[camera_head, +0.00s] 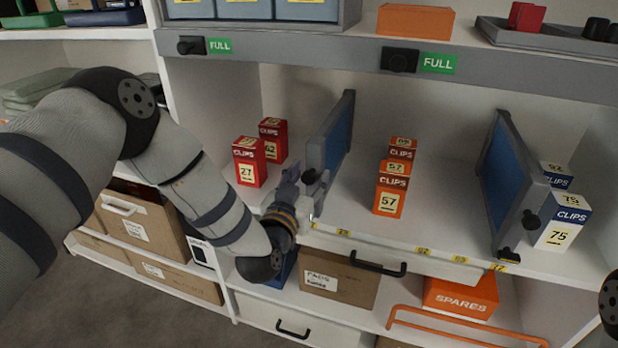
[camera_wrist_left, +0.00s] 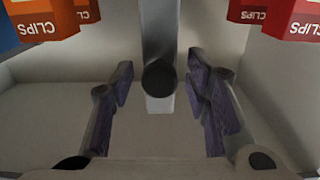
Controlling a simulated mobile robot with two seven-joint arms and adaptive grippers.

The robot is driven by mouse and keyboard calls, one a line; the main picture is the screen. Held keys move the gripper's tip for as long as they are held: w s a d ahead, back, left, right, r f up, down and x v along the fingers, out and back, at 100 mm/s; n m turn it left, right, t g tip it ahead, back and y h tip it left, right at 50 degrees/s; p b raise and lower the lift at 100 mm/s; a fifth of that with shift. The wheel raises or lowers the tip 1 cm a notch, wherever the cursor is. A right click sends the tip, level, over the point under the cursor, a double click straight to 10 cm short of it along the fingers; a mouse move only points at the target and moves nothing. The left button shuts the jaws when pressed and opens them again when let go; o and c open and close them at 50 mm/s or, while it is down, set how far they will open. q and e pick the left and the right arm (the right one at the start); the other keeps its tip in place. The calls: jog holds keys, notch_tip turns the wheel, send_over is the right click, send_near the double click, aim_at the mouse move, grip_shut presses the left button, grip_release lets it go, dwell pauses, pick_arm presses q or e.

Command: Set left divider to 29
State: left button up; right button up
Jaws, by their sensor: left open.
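The left divider (camera_head: 337,138) is an upright blue panel in a grey frame, between the red and orange cartons on the middle shelf. Its black knob (camera_head: 309,177) is on the front post; in the left wrist view the post (camera_wrist_left: 158,32) and round knob (camera_wrist_left: 158,77) are centred. My left gripper (camera_head: 303,190) is open at the post's front, with one finger on each side of the knob in the wrist view (camera_wrist_left: 161,88). Gaps show on both sides. A yellow label (camera_head: 343,232), perhaps 29, is on the shelf edge right of the post. My right gripper is out of view.
Red cartons (camera_head: 250,162) stand left of the divider, orange cartons (camera_head: 391,190) right of it. A second divider (camera_head: 505,185) stands farther right, beside blue-and-white cartons (camera_head: 565,222). A drawer handle (camera_head: 364,264) sits below the shelf edge. Shelf floor between the dividers is partly free.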

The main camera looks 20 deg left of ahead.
pick_arm(q)
jog(key=shift+r, duration=0.1)
grip_shut()
jog(key=d, duration=0.8)
jog(key=shift+s+d, duration=0.15)
jog(key=shift+s, duration=0.05)
grip_release()
jog(key=shift+d, duration=0.15)
jog(key=s, duration=1.2)
jog(key=shift+a, duration=0.25)
jog(key=shift+f, duration=0.2)
